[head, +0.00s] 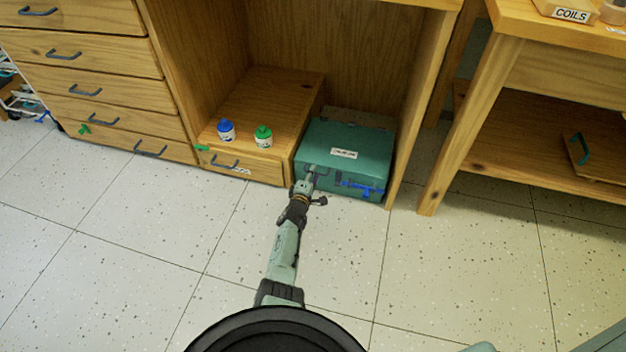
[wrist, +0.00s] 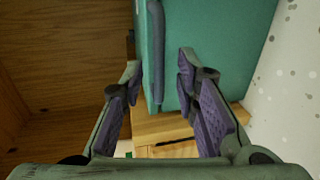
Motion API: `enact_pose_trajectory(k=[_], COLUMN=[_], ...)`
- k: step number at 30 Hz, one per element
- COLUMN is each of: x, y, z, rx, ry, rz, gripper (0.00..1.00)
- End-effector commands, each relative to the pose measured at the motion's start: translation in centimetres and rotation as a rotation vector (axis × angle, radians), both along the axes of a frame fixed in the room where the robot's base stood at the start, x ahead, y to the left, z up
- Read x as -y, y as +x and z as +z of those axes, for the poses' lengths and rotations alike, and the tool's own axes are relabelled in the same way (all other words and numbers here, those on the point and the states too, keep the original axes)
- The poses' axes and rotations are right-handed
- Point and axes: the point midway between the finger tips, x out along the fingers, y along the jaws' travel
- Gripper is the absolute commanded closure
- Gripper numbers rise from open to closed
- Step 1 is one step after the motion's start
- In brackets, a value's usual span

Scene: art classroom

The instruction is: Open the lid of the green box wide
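The green box (head: 372,145) stands on the floor inside the wooden cabinet, right of a low drawer unit. Its lid looks shut, with a white label (head: 344,153) on it. My gripper (head: 311,174) is at the left part of the box's front edge. In the wrist view my gripper (wrist: 160,82) is open, its two fingers apart. A dark grey bar (wrist: 156,50) along the green box (wrist: 215,40) reaches between the fingers. I see gaps on both sides of the bar; whether a finger touches it I cannot tell.
A blue bottle (head: 226,130) and a green bottle (head: 263,136) stand on the low wooden drawer unit (head: 270,95) left of the box. A blue part (head: 363,188) shows at the box's front right. Cabinet sides enclose the box. The tiled floor (head: 130,230) in front is clear.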

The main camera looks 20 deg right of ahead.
Motion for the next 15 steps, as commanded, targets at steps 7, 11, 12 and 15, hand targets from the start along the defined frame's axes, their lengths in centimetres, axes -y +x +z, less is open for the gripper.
enact_pose_trajectory(k=[7, 11, 12, 15], x=[0.86, 0.92, 0.91, 0.91], y=[1.2, 1.31, 1.31, 1.31], z=[-0.39, -0.27, -0.24, -0.22], rx=[0.0, 0.0, 0.0, 0.0], ry=[0.0, 0.0, 0.0, 0.0], rz=[0.0, 0.0, 0.0, 0.0], gripper=[0.72, 0.72, 0.72, 0.72])
